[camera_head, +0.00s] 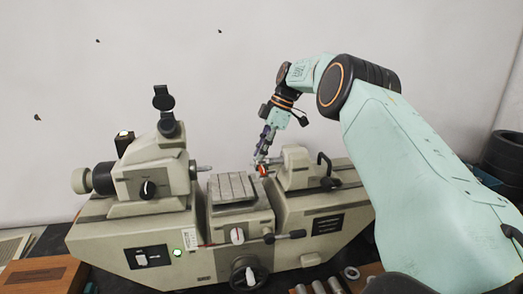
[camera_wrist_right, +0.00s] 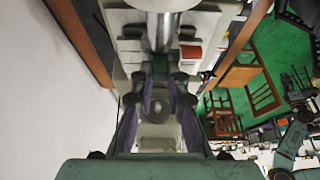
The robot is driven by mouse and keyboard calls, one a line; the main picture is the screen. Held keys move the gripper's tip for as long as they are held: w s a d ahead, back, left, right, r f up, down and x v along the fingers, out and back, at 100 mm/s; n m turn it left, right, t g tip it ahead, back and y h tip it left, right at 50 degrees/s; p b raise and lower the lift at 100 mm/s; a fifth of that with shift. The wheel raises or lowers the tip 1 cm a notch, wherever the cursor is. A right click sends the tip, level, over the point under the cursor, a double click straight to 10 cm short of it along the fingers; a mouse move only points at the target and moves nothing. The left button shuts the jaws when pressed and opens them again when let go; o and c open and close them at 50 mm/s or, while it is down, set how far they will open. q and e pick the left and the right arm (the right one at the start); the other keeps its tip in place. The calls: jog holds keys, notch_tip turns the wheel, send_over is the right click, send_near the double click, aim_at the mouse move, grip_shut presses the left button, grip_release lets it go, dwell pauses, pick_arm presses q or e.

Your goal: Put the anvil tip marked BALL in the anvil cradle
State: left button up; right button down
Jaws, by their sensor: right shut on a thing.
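My right gripper (camera_head: 262,158) points down beside the measuring machine's right-hand head (camera_head: 297,172), close to a small orange-red part (camera_head: 262,170). In the right wrist view its fingers (camera_wrist_right: 158,108) are closed around a small grey rounded piece (camera_wrist_right: 156,113), which may be the anvil tip. No BALL marking is readable. A steel cylinder (camera_wrist_right: 160,30) lies just beyond the fingertips. The anvil cradle cannot be clearly told apart; the gripper hides part of that area. My left gripper is not in view.
The machine's grooved table (camera_head: 232,187) stands between its left head (camera_head: 150,180) and right head. A lever (camera_head: 290,235) juts out in front. Several metal cylinders (camera_head: 319,287) and a ring (camera_head: 351,272) lie at the front. A wooden board (camera_head: 38,275) is at the lower left.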

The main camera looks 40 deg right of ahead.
jog(key=c, duration=1.3)
grip_release()
jog(key=shift+o, duration=0.2)
jog(key=shift+r, duration=4.25)
jog(key=shift+s+f, duration=0.1)
